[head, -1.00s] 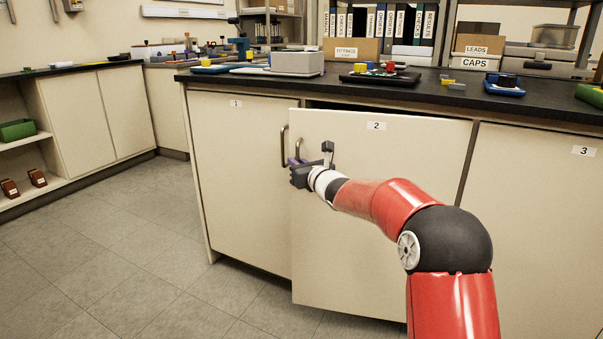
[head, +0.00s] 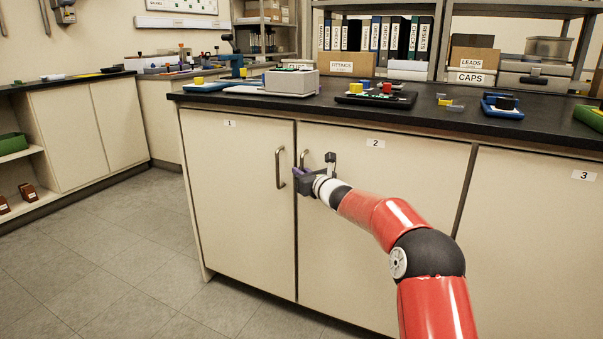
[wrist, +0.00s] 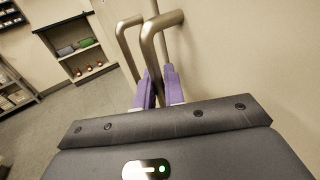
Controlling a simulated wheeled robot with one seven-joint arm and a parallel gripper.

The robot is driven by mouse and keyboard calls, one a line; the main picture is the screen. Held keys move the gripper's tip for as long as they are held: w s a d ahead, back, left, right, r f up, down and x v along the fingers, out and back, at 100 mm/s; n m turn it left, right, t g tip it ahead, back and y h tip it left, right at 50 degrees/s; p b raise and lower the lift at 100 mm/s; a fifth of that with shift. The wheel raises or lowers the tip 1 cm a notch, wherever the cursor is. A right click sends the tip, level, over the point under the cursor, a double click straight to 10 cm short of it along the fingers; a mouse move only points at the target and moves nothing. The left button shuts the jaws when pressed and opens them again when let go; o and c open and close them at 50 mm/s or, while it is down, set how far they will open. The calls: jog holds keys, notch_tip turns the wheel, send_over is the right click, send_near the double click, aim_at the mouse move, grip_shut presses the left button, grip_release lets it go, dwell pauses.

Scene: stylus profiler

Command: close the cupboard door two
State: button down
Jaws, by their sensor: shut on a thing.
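Cupboard door two (head: 385,225), a cream panel with a "2" label, looks level with the front of door one (head: 235,195), with a thin dark seam between them. My gripper (head: 301,173) is at the upper left of door two, shut on its metal bar handle (head: 303,158). In the wrist view the purple fingers (wrist: 155,88) are closed around the near handle (wrist: 148,45). The handle of door one (wrist: 127,48) stands just beyond it. The fingers hide the lower part of the handle of door two.
The dark worktop (head: 420,118) overhangs the doors and carries a grey box (head: 291,82) and several small parts. Cupboard door three (head: 540,230) is at the right. The grey tiled floor (head: 110,260) is clear at the left.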

jog(key=c, duration=1.6)
grip_release()
jog(key=shift+w+d+r, duration=0.15)
jog(key=shift+w+d, duration=0.05)
jog(key=shift+d, duration=0.15)
jog(key=shift+c, duration=0.2)
jog(key=b+v, duration=0.2)
jog(key=v, duration=0.5)
jog(key=shift+s, duration=0.4)
jog(key=s+r+n+g+h+p, duration=0.1)
jog(key=s+r+n+g, duration=0.15)
jog(key=s+n, duration=0.8)
jog(key=s+r+n+g, duration=0.2)
jog(key=s+n+g, duration=0.35)
jog(key=s, duration=0.85)
jog(key=s+d+f+n+h, duration=0.3)
jog(key=s+d, duration=0.3)
jog(key=s, duration=0.2)
jog(key=s+d+f+n+h+p, duration=0.1)
jog(key=s+d+f+n+h, duration=0.2)
jog(key=s, duration=0.6)
jog(key=s+d+f+n+h, duration=0.3)
jog(key=s+d+n, duration=0.3)
jog(key=s+d, duration=0.3)
jog(key=shift+s+d+n+g+h, duration=0.15)
jog(key=shift+d+n+g+h, duration=0.15)
jog(key=shift+d+g+h, duration=0.1)
